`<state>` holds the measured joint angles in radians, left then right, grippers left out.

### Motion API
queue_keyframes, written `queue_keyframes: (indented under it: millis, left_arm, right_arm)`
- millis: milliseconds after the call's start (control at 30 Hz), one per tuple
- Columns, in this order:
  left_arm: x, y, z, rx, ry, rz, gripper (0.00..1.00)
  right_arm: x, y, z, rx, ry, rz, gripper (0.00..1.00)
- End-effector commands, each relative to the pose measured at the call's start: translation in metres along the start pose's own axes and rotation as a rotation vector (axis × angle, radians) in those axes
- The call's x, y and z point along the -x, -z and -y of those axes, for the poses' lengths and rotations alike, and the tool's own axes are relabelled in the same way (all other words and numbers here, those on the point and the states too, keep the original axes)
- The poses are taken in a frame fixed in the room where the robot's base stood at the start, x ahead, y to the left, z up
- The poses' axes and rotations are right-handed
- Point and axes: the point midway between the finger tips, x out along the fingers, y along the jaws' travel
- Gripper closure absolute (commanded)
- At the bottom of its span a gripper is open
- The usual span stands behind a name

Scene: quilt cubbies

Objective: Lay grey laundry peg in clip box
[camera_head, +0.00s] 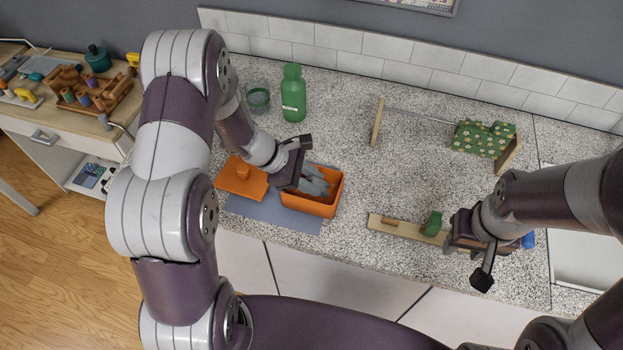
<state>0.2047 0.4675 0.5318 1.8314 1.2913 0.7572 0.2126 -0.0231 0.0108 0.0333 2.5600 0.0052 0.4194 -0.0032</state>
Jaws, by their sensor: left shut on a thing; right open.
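My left gripper (298,178) is at the left side of the orange clip box (322,209), its fingers reaching in over the opening. It is shut on a grey laundry peg (316,185), which shows against the box's inside. I cannot tell whether the peg touches the box floor; the gripper hides part of it. My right gripper (466,246) is open over the right part of a wooden strip (407,229), to the right of a green peg (433,223).
An orange lid (240,181) with a knob lies left of the box, on a blue-grey mat (270,213). A green bottle (293,93) and a glass (258,98) stand behind. A rod stand (377,122) with green patterned cloth (484,139) is at the back right. The middle counter is clear.

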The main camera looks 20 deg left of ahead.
Motion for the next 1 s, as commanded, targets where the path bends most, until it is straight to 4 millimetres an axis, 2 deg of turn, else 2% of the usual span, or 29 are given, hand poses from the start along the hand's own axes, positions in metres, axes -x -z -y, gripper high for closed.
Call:
queue_keyframes:
  millis: [267, 300, 367, 667, 767, 1000]
  left_arm:
    - [0.0, 0.0, 0.0, 0.0, 0.0, -0.001, 0.87]
    - [0.0, 0.0, 0.0, 0.0, 0.0, -0.001, 0.57]
    - [0.0, 0.0, 0.0, 0.0, 0.0, -0.001, 0.4]
    - [0.003, 0.0, -0.001, 0.0, -0.002, 0.0, 0.4]
    - [0.02, 0.0, -0.001, 0.0, -0.005, -0.001, 0.4]
    - [0.085, 0.001, -0.001, -0.001, -0.006, -0.003, 0.4]
  right_arm:
    - [0.0, 0.0, 0.0, 0.0, 0.0, 0.0, 0.57]
    - [0.0, 0.0, 0.0, 0.0, 0.0, 0.0, 0.57]
    - [0.0, 0.0, 0.0, 0.0, 0.0, 0.0, 0.57]
    - [0.0, 0.0, 0.0, 0.0, 0.0, 0.0, 0.57]
    - [-0.001, 0.0, 0.0, 0.0, 0.0, 0.0, 0.57]
    - [-0.001, 0.0, 0.0, 0.0, 0.0, 0.0, 0.57]
